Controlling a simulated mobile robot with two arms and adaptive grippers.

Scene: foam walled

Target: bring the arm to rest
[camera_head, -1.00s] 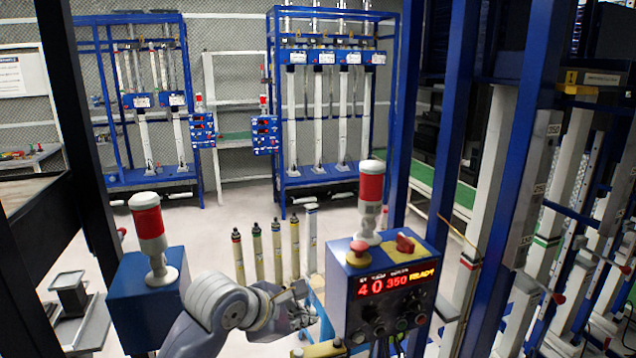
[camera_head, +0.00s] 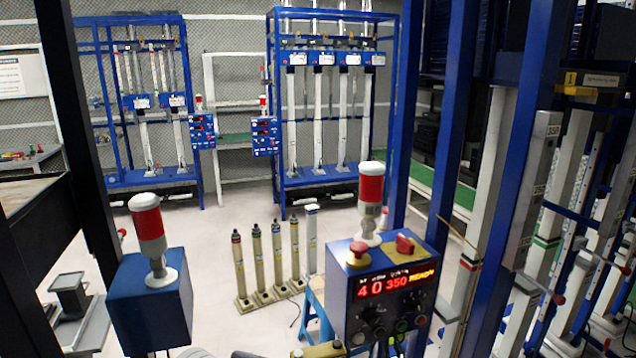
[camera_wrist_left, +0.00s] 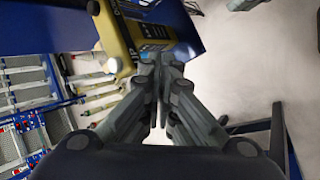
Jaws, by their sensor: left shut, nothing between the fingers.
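My left gripper (camera_wrist_left: 161,88) shows in the left wrist view with its two grey fingers together and nothing between them. A yellow and blue unit (camera_wrist_left: 150,40) lies beyond the fingertips in that view; I cannot tell whether they touch it. In the head view the left gripper is out of sight. Only a pale piece of my own arm shows at the bottom edge, left of centre. My right gripper is in neither view.
A blue control box (camera_head: 385,300) with a red display and a red-white lamp (camera_head: 370,195) stands at front right. A blue box (camera_head: 150,305) with a similar lamp stands at left. Several upright cylinders (camera_head: 258,262) stand between them. Blue posts (camera_head: 455,130) rise at right.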

